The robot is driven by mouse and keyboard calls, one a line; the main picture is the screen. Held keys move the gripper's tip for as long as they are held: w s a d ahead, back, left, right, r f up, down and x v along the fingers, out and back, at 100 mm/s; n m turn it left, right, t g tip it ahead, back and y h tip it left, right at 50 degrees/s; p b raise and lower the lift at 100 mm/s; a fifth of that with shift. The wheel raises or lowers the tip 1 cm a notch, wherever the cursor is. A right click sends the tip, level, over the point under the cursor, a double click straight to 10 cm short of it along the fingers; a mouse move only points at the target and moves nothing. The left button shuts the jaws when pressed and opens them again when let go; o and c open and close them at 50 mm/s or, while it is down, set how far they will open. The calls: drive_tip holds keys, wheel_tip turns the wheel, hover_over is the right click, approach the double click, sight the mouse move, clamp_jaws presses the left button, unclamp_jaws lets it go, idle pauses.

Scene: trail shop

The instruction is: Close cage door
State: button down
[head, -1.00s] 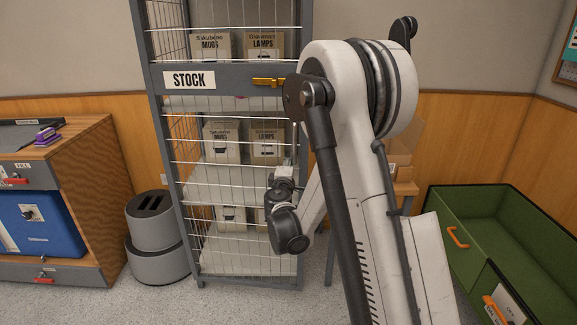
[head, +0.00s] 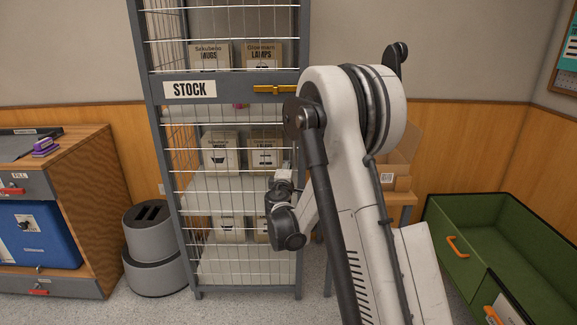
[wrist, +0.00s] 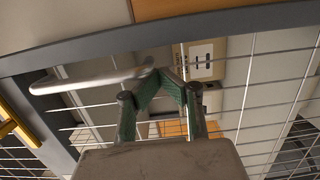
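The stock cage has a grey-framed wire door (head: 232,88) with a STOCK label and a yellow latch (head: 275,89). The door stands across the cage front. It looks shut or nearly so, but I cannot tell if it is flush or latched. In the wrist view, the grey frame (wrist: 230,28) and wires are close, with a yellow part (wrist: 14,122) at the left edge. My gripper (wrist: 158,70) has its green-padded fingers converging at the tips, beside a pale metal piece (wrist: 92,76). I cannot tell if they touch it. My arm hides the cage's right side in the head view.
Boxes (head: 220,150) stand on shelves inside the cage. Floor shows in front of the cage.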

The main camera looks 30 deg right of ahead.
drive_tip(key=s+a+r+m+g+y, duration=0.15)
drive_tip(key=s+a+r+m, duration=0.25)
drive_tip(key=s, duration=0.7)
drive_tip(key=s+a+r+m+g+y, duration=0.1)
drive_tip(key=s+a+r+m+g, duration=0.25)
drive_tip(key=s, duration=0.75)
drive_tip(key=s+a+f+m+g+y, duration=0.1)
drive_tip(key=s+a+y, duration=0.1)
drive_tip(key=s+a, duration=0.45)
drive_tip(key=s+a+f+m+g+y, duration=0.1)
drive_tip(key=s+a+m+y, duration=0.15)
drive_tip(key=s, duration=0.75)
drive_tip(key=s+a+f+m+g+y, duration=0.1)
drive_tip(key=s+a+y, duration=0.1)
drive_tip(key=s+a, duration=0.45)
wheel_tip(320, 180, up, 16)
drive_tip(key=s+d+p, duration=0.1)
drive_tip(key=d+p, duration=0.1)
drive_tip(key=p, duration=1.4)
drive_tip(key=shift+s+f+y, duration=0.15)
drive_tip(key=shift+s+y, duration=0.05)
drive_tip(key=shift+y, duration=0.1)
drive_tip(key=shift+w, duration=0.1)
